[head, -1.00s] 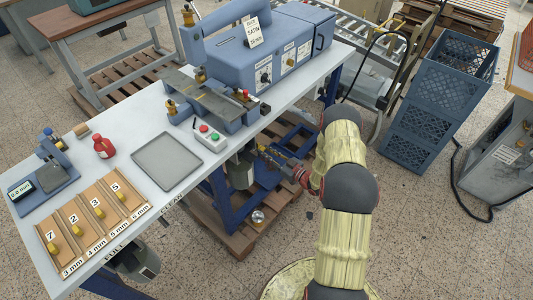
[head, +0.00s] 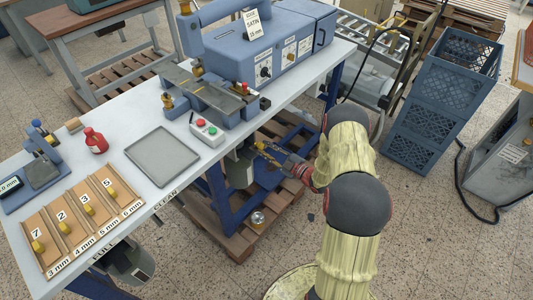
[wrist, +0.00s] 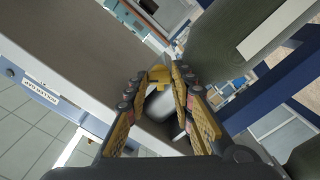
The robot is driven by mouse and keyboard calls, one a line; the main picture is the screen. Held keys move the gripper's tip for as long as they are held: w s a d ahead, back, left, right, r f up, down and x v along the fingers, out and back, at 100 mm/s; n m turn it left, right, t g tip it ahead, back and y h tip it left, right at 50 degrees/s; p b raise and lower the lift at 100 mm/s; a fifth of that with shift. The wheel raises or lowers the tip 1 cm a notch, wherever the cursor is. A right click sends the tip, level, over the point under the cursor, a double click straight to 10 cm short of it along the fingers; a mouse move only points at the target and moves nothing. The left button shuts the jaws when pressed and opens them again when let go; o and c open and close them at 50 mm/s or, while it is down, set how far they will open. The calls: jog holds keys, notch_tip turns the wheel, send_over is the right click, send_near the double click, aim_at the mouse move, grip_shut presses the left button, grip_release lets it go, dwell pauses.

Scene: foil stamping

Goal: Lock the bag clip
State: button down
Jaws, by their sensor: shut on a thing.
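My gripper (head: 261,147) is low under the front edge of the white table, beside a grey-green bin (head: 239,171). In the wrist view my gripper (wrist: 163,80) has its yellow padded fingers closed in on a small yellow piece (wrist: 159,74), which looks like the bag clip. The fingers hide much of it, so I cannot tell whether its latch is locked. A grey rounded thing shows between the fingers, behind the clip. The grey-green bin with a pale label also shows at upper right in the wrist view (wrist: 215,45).
The white table (head: 125,141) carries a grey tray (head: 163,156), a blue press (head: 265,55) and a red bottle (head: 95,142). Blue table legs and a wooden pallet (head: 240,243) are close to my gripper. Blue crates (head: 425,110) stand to the right.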

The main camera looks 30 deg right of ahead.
jog(key=n+b, duration=0.7)
jog(key=n, duration=0.2)
jog(key=shift+f, duration=0.1)
dwell(0.4)
jog(key=c, duration=1.6)
grip_release()
jog(key=shift+o, duration=0.3)
jog(key=v, duration=1.2)
